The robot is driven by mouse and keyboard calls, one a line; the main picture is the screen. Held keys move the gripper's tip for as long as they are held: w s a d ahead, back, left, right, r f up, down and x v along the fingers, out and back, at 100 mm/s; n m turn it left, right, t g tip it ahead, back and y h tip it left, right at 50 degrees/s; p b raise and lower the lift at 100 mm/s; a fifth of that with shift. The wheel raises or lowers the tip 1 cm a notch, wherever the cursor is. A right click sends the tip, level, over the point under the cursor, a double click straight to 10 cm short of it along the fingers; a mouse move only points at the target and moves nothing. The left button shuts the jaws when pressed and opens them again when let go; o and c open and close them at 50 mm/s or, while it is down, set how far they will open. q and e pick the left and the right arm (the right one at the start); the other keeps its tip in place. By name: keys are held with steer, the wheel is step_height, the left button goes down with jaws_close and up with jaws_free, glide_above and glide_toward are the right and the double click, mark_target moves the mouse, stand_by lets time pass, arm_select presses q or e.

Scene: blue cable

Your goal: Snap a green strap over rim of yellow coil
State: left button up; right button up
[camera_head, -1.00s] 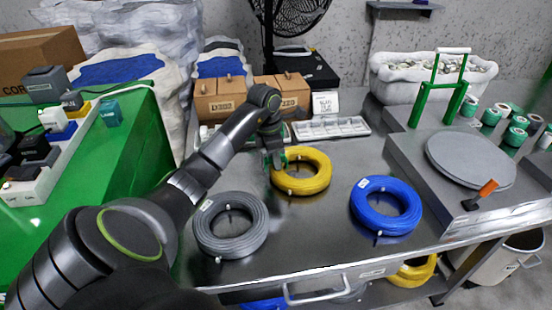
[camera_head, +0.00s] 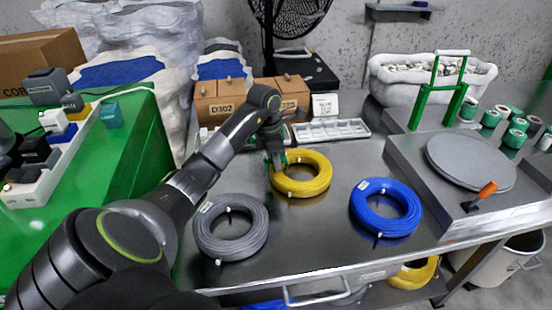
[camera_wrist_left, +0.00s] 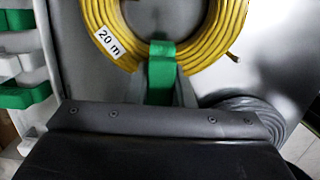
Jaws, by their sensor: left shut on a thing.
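The yellow coil (camera_head: 302,186) lies flat on the metal table. It also shows at the top of the left wrist view (camera_wrist_left: 205,52), with a white "20 m" label. My left gripper (camera_head: 277,163) is at the coil's upper left rim in the head view. It is shut on a green strap (camera_wrist_left: 161,72), whose far end overlaps the coil's rim in the left wrist view. My right gripper is not in view.
A grey coil (camera_head: 230,240) lies at the front left and a blue coil (camera_head: 385,222) to the right. A white compartment tray (camera_head: 331,131) and cardboard boxes (camera_head: 222,103) stand behind. A raised plate with a grey disc (camera_head: 470,161) is at the right. Table between coils is clear.

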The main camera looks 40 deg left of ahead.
arm_select(q)
steer(key=shift+f+b, duration=0.3)
steer(key=shift+b, duration=0.05)
stand_by(0.6)
steer(key=o, duration=0.6)
steer(key=shift+o, duration=0.3)
steer(key=o, duration=0.5)
steer(key=shift+r, duration=0.1)
steer(key=shift+r+p, duration=2.05)
steer(key=shift+r, duration=1.4)
